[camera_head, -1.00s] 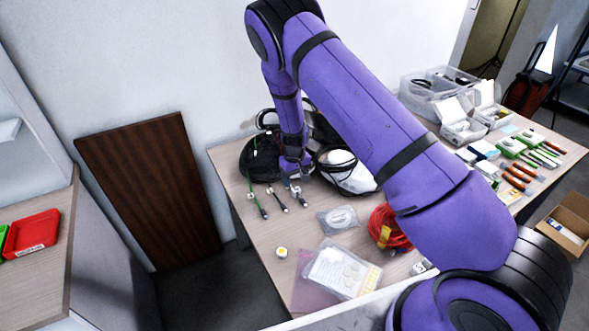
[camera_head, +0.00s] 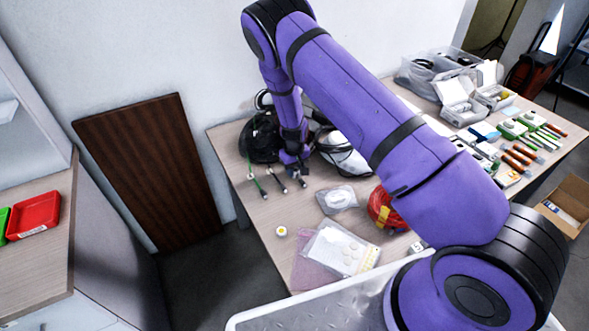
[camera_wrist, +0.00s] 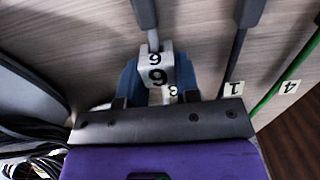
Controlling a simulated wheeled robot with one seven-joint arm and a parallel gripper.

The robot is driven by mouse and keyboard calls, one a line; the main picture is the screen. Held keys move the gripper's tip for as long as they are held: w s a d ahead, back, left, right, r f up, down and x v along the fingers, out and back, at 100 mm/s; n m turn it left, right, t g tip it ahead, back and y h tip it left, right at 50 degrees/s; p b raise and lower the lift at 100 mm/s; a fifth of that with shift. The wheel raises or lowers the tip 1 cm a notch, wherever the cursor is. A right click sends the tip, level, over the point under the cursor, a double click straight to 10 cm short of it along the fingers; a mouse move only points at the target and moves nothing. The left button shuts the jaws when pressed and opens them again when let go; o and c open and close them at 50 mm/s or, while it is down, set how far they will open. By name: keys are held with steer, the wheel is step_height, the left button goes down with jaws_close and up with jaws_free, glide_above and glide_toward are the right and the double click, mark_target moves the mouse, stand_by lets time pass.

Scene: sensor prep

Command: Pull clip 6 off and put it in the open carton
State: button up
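A pale clip (camera_wrist: 156,68) marked with a digit readable as 6 or 9 sits between the blue fingertips of my gripper (camera_wrist: 157,82) in the wrist view. Both fingers appear pressed against its sides, and a grey cable runs from it to the top edge. A tag reading 3 shows partly behind, between the fingers. Clips tagged 1 (camera_wrist: 233,89) and 4 (camera_wrist: 290,86) lie to the right on their cables. In the head view my gripper (camera_head: 296,172) is low at the table's back left. White cartons with raised lids (camera_head: 455,92) and an open brown carton (camera_head: 572,207) are at right.
Black cable bundles lie behind my gripper. Several tools (camera_head: 520,152) lie at the right. A red tray (camera_head: 33,215) is on the left shelf.

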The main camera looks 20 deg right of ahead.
steer(key=shift+o, duration=1.4)
steer(key=c, duration=0.3)
steer(key=shift+c, duration=0.2)
steer(key=shift+r, duration=2.5)
